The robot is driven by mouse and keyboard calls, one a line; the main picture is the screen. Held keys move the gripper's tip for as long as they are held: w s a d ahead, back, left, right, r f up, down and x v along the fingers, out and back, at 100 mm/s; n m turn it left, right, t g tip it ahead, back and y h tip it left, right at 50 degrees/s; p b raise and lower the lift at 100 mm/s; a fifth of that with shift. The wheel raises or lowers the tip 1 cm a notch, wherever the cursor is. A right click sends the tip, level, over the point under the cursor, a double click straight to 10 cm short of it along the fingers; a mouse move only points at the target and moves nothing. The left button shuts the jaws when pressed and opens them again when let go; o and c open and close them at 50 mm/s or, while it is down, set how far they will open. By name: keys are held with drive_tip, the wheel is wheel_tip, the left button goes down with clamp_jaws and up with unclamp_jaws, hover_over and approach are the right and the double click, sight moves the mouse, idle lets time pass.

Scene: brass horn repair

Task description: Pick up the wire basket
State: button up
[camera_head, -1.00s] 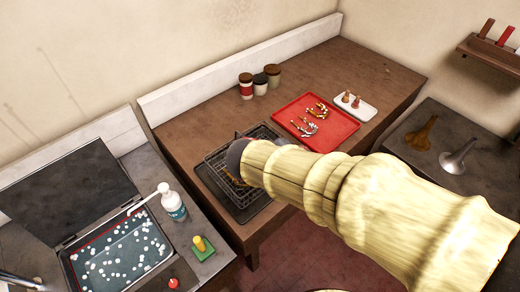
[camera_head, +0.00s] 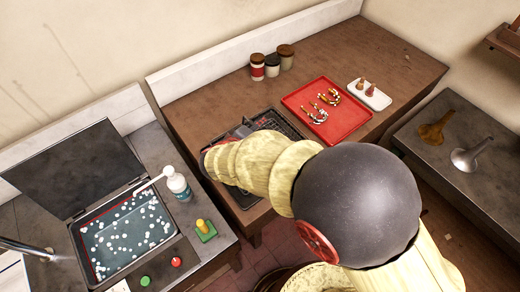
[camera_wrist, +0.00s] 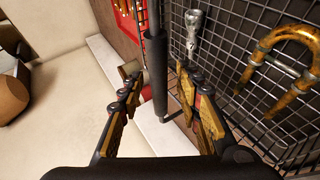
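The wire basket (camera_head: 284,124) sits at the front left of the wooden bench, mostly hidden behind my arm in the head view. In the wrist view its black mesh (camera_wrist: 240,62) fills the right side, with a brass U-shaped tube (camera_wrist: 290,62) and a silvery piece (camera_wrist: 193,30) inside. A thick dark handle grip (camera_wrist: 156,75) stands between the fingers of my gripper (camera_wrist: 160,92). The fingers are apart, with gaps visible beside the grip. My arm hides the fingertips in the head view.
A red tray (camera_head: 347,128) with curved brass parts lies right of the basket, and a white dish (camera_head: 378,101) beyond it. Several jars (camera_head: 272,69) stand at the back wall. The left bench holds a water basin (camera_head: 100,262), a bottle (camera_head: 177,184) and a green block (camera_head: 207,234).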

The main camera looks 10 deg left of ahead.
drive_tip(key=x, duration=0.3)
drive_tip(key=shift+d, duration=0.1)
drive_tip(key=c, duration=0.3)
clamp_jaws()
drive_tip(key=shift+r, duration=0.1)
idle(0.8)
